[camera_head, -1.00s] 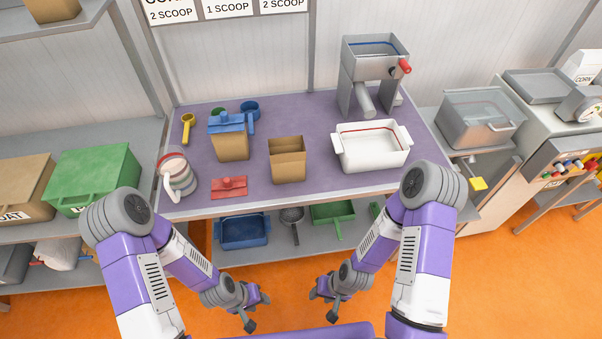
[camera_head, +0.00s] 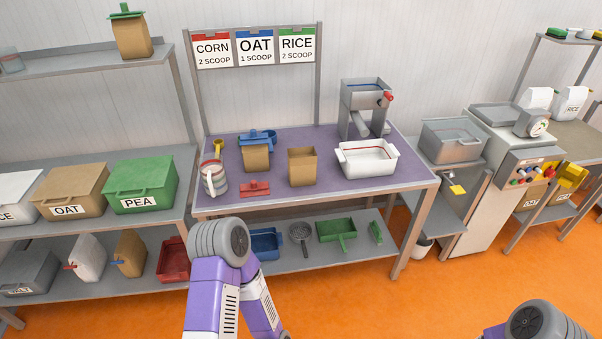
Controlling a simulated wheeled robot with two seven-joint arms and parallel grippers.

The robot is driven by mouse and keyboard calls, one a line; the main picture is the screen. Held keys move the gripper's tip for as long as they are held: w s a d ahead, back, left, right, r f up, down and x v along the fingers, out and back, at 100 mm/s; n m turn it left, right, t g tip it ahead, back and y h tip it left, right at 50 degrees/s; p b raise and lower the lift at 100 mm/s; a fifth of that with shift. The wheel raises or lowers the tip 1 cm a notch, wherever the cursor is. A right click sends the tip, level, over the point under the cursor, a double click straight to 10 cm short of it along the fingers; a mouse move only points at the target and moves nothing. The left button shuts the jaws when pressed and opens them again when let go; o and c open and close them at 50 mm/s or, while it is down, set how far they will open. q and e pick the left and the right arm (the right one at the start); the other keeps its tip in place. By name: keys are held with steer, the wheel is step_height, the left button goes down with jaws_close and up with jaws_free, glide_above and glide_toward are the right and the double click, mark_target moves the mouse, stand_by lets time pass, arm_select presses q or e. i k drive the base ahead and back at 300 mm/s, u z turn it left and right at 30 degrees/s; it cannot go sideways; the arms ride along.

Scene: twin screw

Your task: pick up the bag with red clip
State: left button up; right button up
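A white bag (camera_head: 88,256) with a small red clip (camera_head: 70,267) at its lower left is on the lower left shelf. On the purple table, a separate red clip (camera_head: 255,188) lies in front of a brown bag (camera_head: 257,158). An open-topped brown bag (camera_head: 302,168) stands to the right of that one. My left arm rises at the bottom centre and my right arm shows at the bottom right corner. Both grippers are outside the picture, so their state is hidden.
A brown bag with a blue clip (camera_head: 131,254) stands right of the white bag, with a red bin (camera_head: 173,262) beyond it. The shelf board above holds the OAT bin (camera_head: 70,190) and the green PEA bin (camera_head: 142,184). Orange floor is free at the right front.

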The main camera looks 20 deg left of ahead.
mark_target(302, 161)
steer(key=u, duration=0.85)
steer(key=i, duration=0.85)
steer(key=u, duration=0.6)
